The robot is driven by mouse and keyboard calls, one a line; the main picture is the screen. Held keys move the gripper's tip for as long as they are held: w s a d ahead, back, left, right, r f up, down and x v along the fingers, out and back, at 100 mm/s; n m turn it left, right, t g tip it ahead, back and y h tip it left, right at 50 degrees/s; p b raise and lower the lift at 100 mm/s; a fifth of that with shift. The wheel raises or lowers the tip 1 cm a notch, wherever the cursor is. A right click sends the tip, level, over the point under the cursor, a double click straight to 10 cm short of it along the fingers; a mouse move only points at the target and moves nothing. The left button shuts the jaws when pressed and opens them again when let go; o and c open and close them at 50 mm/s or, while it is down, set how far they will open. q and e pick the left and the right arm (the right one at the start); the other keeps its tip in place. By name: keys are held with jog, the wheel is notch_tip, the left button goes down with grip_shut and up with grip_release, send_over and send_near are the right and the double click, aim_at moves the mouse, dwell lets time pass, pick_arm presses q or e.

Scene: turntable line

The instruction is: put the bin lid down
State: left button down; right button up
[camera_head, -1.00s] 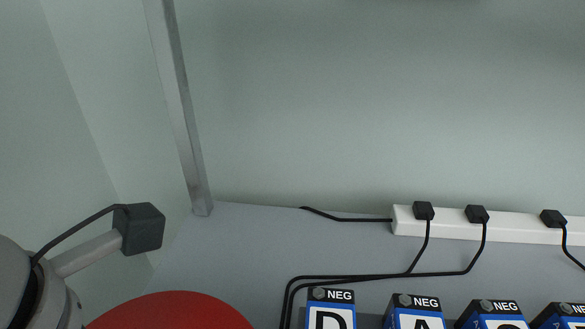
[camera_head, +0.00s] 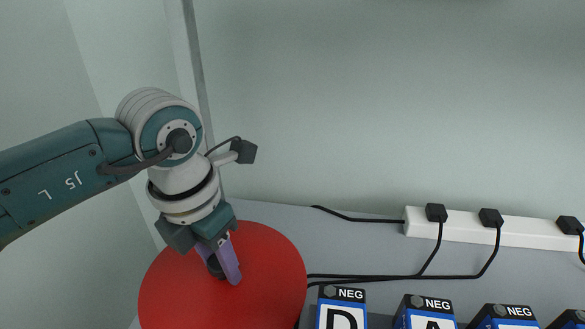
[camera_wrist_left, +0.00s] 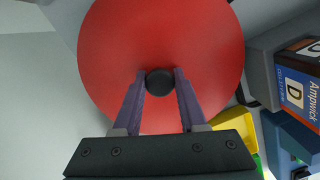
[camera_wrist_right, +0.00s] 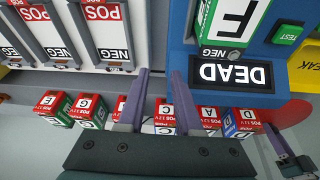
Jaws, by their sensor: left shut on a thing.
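The bin lid is a round red disc (camera_head: 275,262) with a black knob (camera_wrist_left: 159,82) at its middle. In the head view it is at the lower left, over the left end of the grey bench. My left gripper (camera_head: 226,272) is shut on the knob, one purple finger on each side. Whether the lid touches anything below is hidden. Part of the red lid also shows at the right of the right wrist view (camera_wrist_right: 290,112). My right gripper (camera_wrist_right: 160,74) is open, its fingers apart with nothing gripped between them.
Several lettered batteries (camera_head: 342,310) stand in a row right of the lid. A white power strip (camera_head: 470,226) with black cables lies behind them. A blue tester (camera_wrist_right: 180,55) reading DEAD is near my right gripper. Yellow and blue items (camera_wrist_left: 235,122) lie beside the lid.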

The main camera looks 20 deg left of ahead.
pick_arm(q)
notch_tip(320, 180, down, 2)
jog(key=shift+f, duration=0.15)
jog(key=shift+f+b, duration=0.15)
jog(key=shift+b, duration=0.15)
jog(key=shift+c, duration=2.3)
grip_release()
